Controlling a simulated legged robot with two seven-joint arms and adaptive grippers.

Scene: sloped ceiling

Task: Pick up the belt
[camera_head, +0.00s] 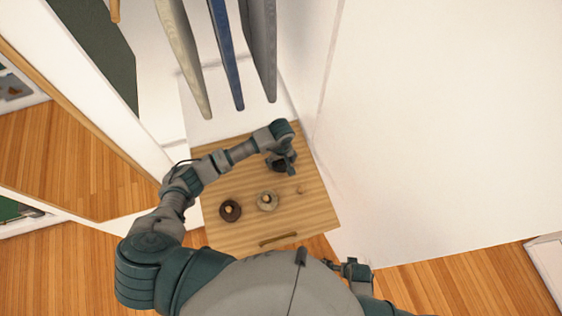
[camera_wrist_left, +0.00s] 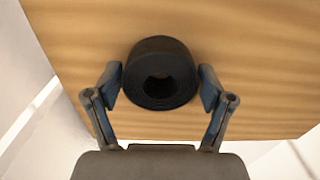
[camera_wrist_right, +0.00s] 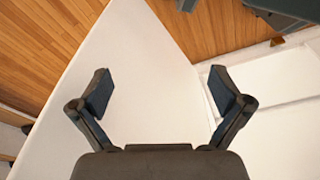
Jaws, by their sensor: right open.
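Three rolled belts lie on a light wooden drawer top (camera_head: 235,235). The black belt (camera_head: 277,164) is at the back, partly hidden by my left gripper (camera_head: 286,160). In the left wrist view the black belt (camera_wrist_left: 161,75) is a coil with a hole in its middle. My left gripper (camera_wrist_left: 161,85) has a finger on each side of it. Both pads meet its sides, and the belt rests at the wood. A dark brown belt (camera_head: 230,211) and a beige belt (camera_head: 268,201) lie in front. My right gripper (camera_wrist_right: 160,92) is open and empty, away from the wooden top.
A small round wooden knob-like thing (camera_head: 301,190) is at the right of the top, with a handle-like slot (camera_head: 278,239) at its front. Trousers (camera_head: 226,55) hang behind. A white wall (camera_head: 430,120) stands close on the right, a white panel edge (camera_head: 95,110) on the left.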

